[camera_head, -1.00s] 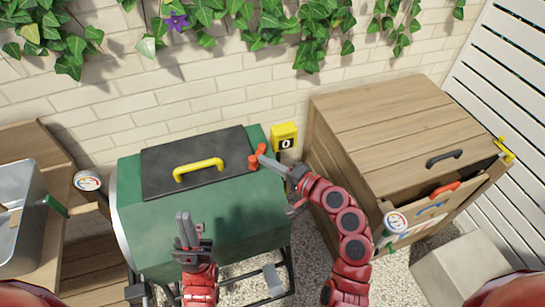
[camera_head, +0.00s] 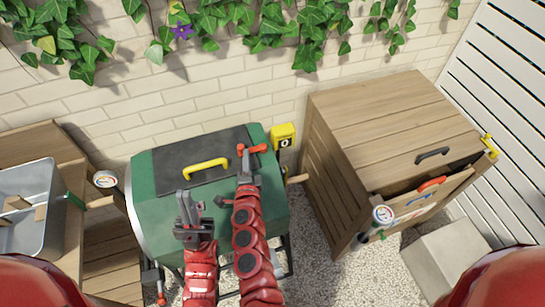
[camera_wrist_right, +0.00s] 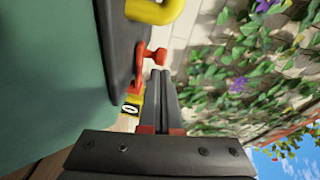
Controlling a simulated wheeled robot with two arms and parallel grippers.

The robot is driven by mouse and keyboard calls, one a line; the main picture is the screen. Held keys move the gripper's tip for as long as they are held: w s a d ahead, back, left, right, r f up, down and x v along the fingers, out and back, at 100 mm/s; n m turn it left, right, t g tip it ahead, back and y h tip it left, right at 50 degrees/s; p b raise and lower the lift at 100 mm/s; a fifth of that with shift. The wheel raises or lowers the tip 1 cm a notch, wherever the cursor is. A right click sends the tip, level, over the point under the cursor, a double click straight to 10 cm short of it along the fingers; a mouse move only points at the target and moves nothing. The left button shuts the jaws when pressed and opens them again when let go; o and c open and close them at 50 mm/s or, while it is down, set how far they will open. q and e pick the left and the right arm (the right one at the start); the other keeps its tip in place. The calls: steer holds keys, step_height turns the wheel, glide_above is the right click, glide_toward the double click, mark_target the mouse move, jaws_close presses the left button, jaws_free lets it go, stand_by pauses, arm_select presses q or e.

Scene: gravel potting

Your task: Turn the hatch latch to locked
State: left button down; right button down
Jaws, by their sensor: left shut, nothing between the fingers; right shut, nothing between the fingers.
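The orange-red hatch latch (camera_head: 257,148) sits at the right end of the dark hatch (camera_head: 165,167) on the green drum (camera_head: 265,195). It lies roughly crosswise in the head view and also shows in the right wrist view (camera_wrist_right: 143,55). The hatch is down and has a yellow handle (camera_head: 205,167). My right gripper (camera_head: 243,155) is shut and empty, its tips close by the latch; in the wrist view its fingers (camera_wrist_right: 161,78) end just below the latch's knob. Contact cannot be told. My left gripper (camera_head: 184,198) is shut over the drum's front, left of my right arm.
A yellow counter box (camera_head: 284,134) reading 0 stands just right of the latch. A metal tray (camera_head: 28,210) is at left. Ivy hangs on the brick wall behind.

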steer(key=shift+w+a+m+h, duration=0.3)
steer(key=shift+m+h, duration=0.3)
steer(key=shift+h, duration=0.3)
steer(key=shift+d, duration=0.1)
